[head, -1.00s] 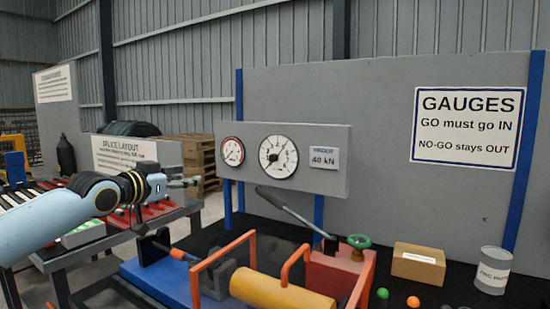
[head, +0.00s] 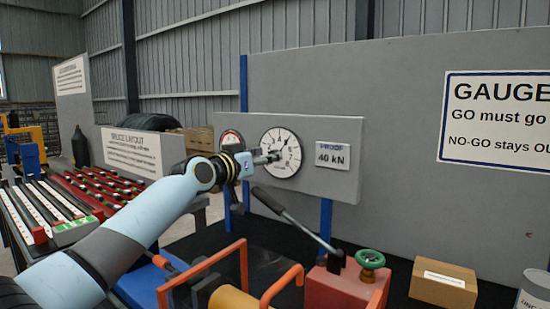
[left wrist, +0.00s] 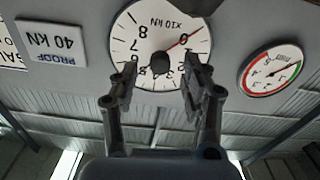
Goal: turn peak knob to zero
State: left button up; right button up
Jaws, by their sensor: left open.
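The large white gauge (head: 290,140) marked x10 kN is on the grey panel; its dial also shows upside down in the left wrist view (left wrist: 150,30). A dark round knob (left wrist: 160,63) sits at the dial's centre. A thin red needle (left wrist: 184,44) runs from the centre to the upper right of that view. My left gripper (head: 272,157) is in front of the dial. In the left wrist view its fingers (left wrist: 160,78) are apart and stand on either side of the knob's lower part; contact cannot be told. My right gripper is not in view.
A smaller red-and-green-rimmed gauge (left wrist: 271,68) is beside the large one. A "PROOF 40 kN" plate (head: 332,156) is to its right. Below are a grey lever (head: 290,218), a green handwheel (head: 370,259) and orange bars (head: 203,262). A cardboard box (head: 443,284) stands at the right.

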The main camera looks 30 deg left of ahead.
pick_arm(q)
jog(key=shift+w+d, duration=0.15)
jog(key=shift+w, duration=0.85)
jog(key=shift+w+d, duration=0.1)
jog(key=shift+w, duration=0.85)
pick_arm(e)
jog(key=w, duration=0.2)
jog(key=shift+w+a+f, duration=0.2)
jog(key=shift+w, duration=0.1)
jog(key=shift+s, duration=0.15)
pick_arm(q)
jog(key=c, duration=0.4)
grip_shut()
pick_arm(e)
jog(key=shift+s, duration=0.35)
